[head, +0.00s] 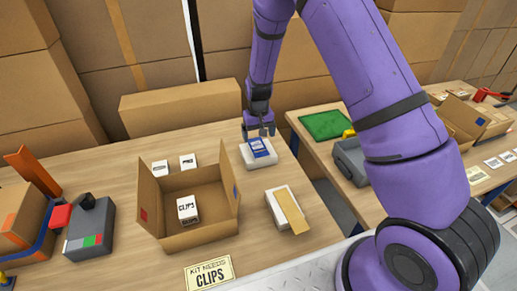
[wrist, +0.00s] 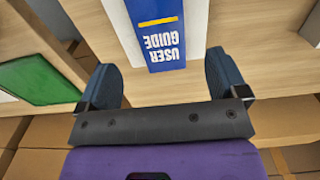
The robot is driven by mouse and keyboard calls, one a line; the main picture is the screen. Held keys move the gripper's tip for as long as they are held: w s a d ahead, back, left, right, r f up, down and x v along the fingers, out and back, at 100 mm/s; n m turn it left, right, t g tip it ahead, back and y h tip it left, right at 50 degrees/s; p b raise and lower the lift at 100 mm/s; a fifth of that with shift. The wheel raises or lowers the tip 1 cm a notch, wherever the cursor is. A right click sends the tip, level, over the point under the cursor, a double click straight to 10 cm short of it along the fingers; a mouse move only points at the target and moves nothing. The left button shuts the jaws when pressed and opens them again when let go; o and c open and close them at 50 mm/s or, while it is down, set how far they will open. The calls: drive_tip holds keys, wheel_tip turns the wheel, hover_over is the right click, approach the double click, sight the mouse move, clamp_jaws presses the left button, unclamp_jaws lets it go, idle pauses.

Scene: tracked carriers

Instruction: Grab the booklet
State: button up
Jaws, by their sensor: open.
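The booklet (head: 258,147) is blue with a yellow stripe and the words USER GUIDE. It lies on a white block (head: 259,161) near the right edge of the table. In the wrist view the booklet (wrist: 158,38) lies between the finger lines, and part of it runs out of the top of the picture. My gripper (head: 259,130) is at the booklet's far end, fingers pointing down. In the wrist view my gripper (wrist: 165,80) has its fingers spread wide, one on each side of the booklet's end, with nothing held between them.
An open cardboard box (head: 205,240) holds a CLIPS carton (head: 188,209). A white box with a tan strip (head: 291,212) lies nearby. A gap separates this table from the right one, which has a green mat (head: 326,124). A long carton (head: 180,106) stands behind.

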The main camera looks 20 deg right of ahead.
sight(258, 148)
drive_tip(key=shift+s+a+f, duration=0.1)
drive_tip(key=shift+s+f, duration=0.05)
drive_tip(key=shift+f, duration=2.9)
drive_tip(key=c, duration=1.1)
drive_tip(key=shift+o, duration=0.2)
drive_tip(key=shift+r, duration=0.1)
